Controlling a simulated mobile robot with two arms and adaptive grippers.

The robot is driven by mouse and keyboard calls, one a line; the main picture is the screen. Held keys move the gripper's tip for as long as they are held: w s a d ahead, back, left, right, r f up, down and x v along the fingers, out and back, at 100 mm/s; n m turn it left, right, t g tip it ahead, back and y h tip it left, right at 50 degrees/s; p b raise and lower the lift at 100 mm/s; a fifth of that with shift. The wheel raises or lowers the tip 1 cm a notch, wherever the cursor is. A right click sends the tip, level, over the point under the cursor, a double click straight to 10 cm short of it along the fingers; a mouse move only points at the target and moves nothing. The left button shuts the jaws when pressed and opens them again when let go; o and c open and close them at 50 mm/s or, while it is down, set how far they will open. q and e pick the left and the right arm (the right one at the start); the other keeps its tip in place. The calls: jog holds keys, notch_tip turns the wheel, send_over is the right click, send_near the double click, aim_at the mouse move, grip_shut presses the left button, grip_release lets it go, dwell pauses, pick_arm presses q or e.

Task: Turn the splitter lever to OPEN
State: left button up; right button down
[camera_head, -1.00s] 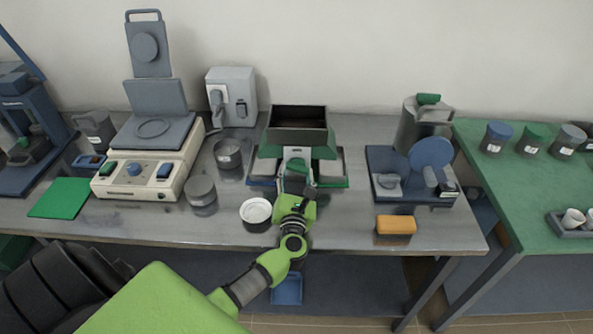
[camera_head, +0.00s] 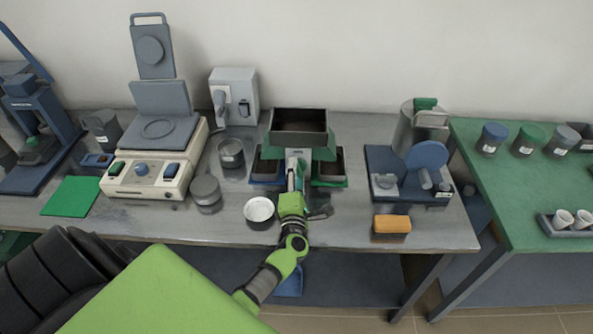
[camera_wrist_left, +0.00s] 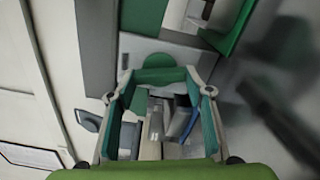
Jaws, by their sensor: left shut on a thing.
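The splitter (camera_head: 320,146) stands at the middle of the bench, a green body under a dark open hopper (camera_head: 299,120). A dark pan shows on each side below it. My left gripper (camera_head: 295,180) reaches in at the splitter's front, upright and seen nearly edge-on. It covers most of the lever there. In the left wrist view the two green-padded fingers (camera_wrist_left: 160,122) stand on either side of a grey, bar-like piece, which I take to be the lever (camera_wrist_left: 156,128). The OPEN marking is not readable. My right gripper is not in view.
A white dish (camera_head: 259,210) and a grey lidded pot (camera_head: 206,190) stand left of my left gripper. An orange block (camera_head: 392,224) and a blue-grey device (camera_head: 428,160) are to the right.

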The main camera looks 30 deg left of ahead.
pick_arm(q)
jog(key=shift+m+p, duration=0.6)
jog(key=shift+m, duration=1)
jog(key=o, duration=1.1)
jog(key=v, duration=1.2)
jog(key=shift+d, duration=0.1)
